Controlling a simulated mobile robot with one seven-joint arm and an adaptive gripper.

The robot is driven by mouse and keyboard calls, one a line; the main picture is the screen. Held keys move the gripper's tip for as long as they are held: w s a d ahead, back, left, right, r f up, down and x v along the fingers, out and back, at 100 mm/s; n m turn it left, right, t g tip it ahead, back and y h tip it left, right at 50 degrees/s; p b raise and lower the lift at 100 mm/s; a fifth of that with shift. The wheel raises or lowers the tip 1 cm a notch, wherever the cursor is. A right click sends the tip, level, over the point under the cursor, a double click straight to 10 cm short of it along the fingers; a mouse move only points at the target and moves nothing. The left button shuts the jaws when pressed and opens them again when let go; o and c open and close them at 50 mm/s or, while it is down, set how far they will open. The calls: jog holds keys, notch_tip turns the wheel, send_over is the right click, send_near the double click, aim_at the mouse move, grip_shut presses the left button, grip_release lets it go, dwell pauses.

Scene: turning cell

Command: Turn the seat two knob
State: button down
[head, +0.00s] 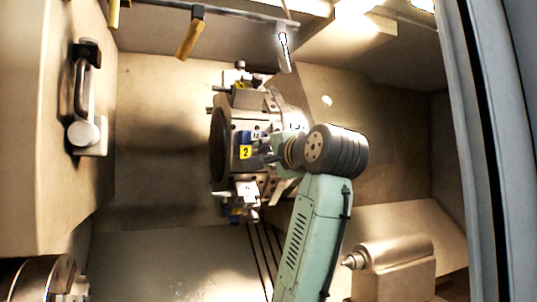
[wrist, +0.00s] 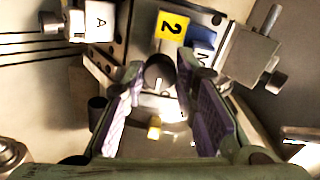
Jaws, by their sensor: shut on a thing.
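The seat two block carries a yellow tag marked 2 (head: 246,152) on the tool turret in the head view. The tag also shows at the top of the wrist view (wrist: 172,26). Below it in the wrist view is a dark round knob (wrist: 158,72), between the purple-lined finger pads. My gripper (wrist: 157,82) is shut on this knob, which its fingers partly hide. In the head view my gripper (head: 270,157) reaches the turret from the right, and the knob cannot be made out there.
The turret's dark round face (head: 218,146) is left of my gripper. A tailstock (head: 392,262) stands at lower right, a chuck (head: 40,278) at lower left, and a handled door (head: 88,100) at left.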

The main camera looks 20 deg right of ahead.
jog(key=c, duration=1.3)
grip_release()
jog(key=s, duration=1.2)
jog(key=shift+d, duration=0.3)
